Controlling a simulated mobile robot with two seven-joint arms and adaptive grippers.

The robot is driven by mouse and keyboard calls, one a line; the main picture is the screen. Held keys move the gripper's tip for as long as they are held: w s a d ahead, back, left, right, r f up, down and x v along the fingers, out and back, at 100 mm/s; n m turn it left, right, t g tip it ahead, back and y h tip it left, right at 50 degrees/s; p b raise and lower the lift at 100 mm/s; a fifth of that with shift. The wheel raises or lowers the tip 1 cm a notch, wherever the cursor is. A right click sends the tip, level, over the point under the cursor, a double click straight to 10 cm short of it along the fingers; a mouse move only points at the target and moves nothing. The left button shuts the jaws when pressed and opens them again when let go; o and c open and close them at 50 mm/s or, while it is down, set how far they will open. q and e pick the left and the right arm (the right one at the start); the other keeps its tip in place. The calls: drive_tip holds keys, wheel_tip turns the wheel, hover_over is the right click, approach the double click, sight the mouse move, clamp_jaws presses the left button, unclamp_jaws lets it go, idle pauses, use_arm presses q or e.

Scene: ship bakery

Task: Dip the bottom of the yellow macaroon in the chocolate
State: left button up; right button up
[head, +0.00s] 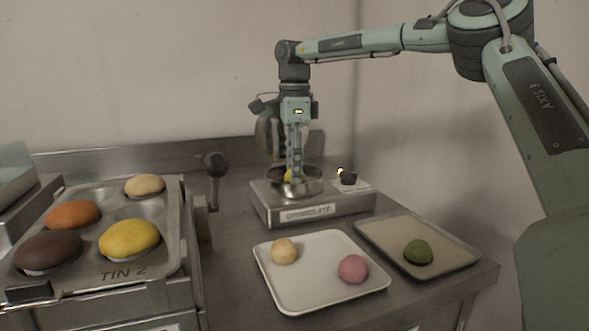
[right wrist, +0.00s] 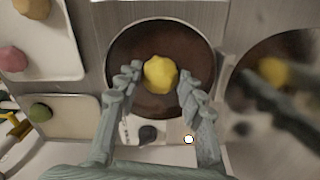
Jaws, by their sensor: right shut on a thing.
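The yellow macaroon (right wrist: 160,73) is held between the fingers of my right gripper (right wrist: 160,76), which is shut on it. In the head view the right gripper (head: 293,178) points straight down into the metal bowl (head: 299,189). The yellow macaroon (head: 288,175) shows there only partly, behind the fingers. The dark brown chocolate (right wrist: 132,45) fills the round bowl around and below the macaroon in the right wrist view. I cannot tell whether the macaroon's bottom touches the chocolate. My left gripper is out of view.
The bowl sits in a metal warmer (head: 317,209) labelled chocolate. In front are a white tray (head: 310,297) with cream and pink macaroons and a tray (head: 392,237) with a green one. A tin (head: 150,203) with several larger pieces is left. A round shiny surface (right wrist: 290,60) stands close by.

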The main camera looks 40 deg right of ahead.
drive_tip(key=shift+r, duration=0.2)
drive_tip(key=shift+r+p, duration=0.55)
drive_tip(key=shift+r, duration=1.05)
drive_tip(key=shift+r, duration=3)
